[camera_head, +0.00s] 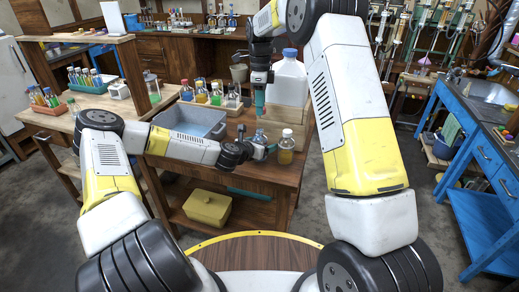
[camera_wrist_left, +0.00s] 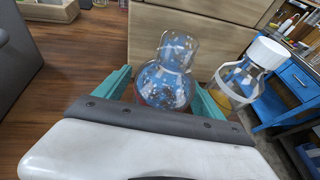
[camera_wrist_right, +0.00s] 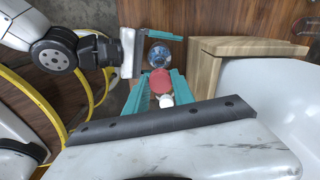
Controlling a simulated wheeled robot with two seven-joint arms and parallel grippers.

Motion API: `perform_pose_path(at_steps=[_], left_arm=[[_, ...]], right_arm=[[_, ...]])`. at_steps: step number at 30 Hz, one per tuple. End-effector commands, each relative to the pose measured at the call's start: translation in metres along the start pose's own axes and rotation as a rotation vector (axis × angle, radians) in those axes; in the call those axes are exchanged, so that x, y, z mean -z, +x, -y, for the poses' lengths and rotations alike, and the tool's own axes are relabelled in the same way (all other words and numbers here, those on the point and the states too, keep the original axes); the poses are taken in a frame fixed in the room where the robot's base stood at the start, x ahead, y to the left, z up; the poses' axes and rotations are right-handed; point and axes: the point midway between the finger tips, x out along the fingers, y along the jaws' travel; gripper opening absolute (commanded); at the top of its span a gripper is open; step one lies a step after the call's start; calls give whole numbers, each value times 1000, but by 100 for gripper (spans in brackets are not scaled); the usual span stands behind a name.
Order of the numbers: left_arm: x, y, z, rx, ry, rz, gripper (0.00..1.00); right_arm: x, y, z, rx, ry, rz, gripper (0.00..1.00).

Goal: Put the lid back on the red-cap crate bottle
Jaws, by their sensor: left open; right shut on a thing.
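My right gripper (camera_head: 260,106) points down above the table, shut on a red lid (camera_wrist_right: 160,81), seen between its teal fingers in the right wrist view. An open clear glass bottle (camera_wrist_left: 176,60) with a round body stands before the wooden crate; it also shows in the right wrist view (camera_wrist_right: 159,55), beside the held lid. My left gripper (camera_head: 266,151) is open, its fingers on either side of this bottle; I cannot tell whether they touch it. The lid is apart from the bottle's mouth. In the head view the lid is hidden.
A white-capped bottle of amber liquid (camera_head: 286,149) stands close to the right of the open bottle. The wooden crate (camera_head: 299,128) behind holds a large white jug (camera_head: 289,80) with a blue cap. A grey-blue tub (camera_head: 190,121) and racked small bottles (camera_head: 215,95) are left.

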Motion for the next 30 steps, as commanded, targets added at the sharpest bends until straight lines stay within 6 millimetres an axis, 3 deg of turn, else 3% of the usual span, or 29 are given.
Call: perform_pose_path(at_steps=[11, 23, 30], left_arm=[[0, 4, 0, 0, 0, 0, 77], [0, 4, 0, -1, 0, 0, 0], [0, 4, 0, -1, 0, 0, 0]], right_arm=[[0, 0, 0, 0, 0, 0, 0], [0, 0, 0, 0, 0, 0, 0], [-1, 8, 0, -3, -1, -1, 0]])
